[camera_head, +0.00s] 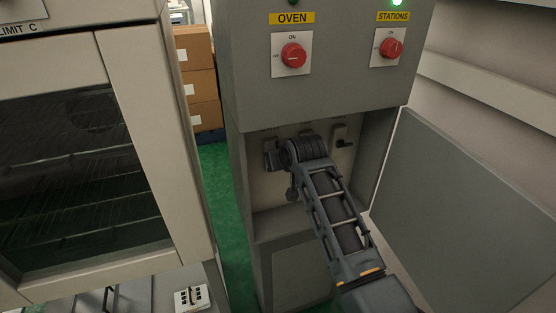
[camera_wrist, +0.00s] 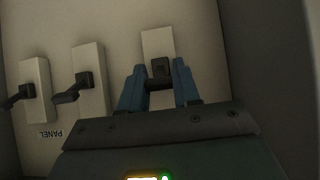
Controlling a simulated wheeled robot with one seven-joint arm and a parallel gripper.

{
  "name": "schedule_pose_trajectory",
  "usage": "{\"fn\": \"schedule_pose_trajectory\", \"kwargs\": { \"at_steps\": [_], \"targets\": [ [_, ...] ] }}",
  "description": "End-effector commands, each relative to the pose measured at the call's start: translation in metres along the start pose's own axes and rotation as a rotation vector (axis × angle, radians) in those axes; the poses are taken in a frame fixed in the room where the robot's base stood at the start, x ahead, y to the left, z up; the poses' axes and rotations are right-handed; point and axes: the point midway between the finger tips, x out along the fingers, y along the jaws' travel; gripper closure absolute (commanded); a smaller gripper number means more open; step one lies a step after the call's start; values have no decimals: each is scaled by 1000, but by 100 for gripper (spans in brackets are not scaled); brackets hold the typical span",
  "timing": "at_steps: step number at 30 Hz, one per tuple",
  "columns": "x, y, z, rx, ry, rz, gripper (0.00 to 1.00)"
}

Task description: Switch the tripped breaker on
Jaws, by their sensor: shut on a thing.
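Three breakers with black levers on pale plates sit inside the open cabinet (camera_head: 262,195). In the wrist view, which is upside down, my gripper (camera_wrist: 158,84) is shut on the black lever of the right-hand breaker (camera_wrist: 158,42), with its blue fingers on both sides of it. The middle breaker (camera_wrist: 84,58) and the left-hand breaker (camera_wrist: 36,82) have levers that stick out to the left. In the head view, my gripper and wrist cover most of the breakers. The rightmost breaker (camera_head: 340,134) shows there with its lever pointing right.
The grey cabinet door (camera_head: 465,205) hangs open on the right. Above the opening are red knobs labelled OVEN (camera_head: 293,56) and STATIONS (camera_head: 391,48), with a green light lit over STATIONS. An oven (camera_head: 85,170) stands at left, with cardboard boxes (camera_head: 196,80) behind.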

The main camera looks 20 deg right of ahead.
Motion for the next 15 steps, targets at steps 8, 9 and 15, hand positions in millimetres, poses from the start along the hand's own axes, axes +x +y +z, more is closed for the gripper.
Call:
{"fn": "schedule_pose_trajectory", "kwargs": {
  "at_steps": [8,9,15],
  "targets": [
    [0,0,0,0,2,0,51],
    [0,0,0,0,2,0,47],
    [0,0,0,0,2,0,43]
  ]
}}
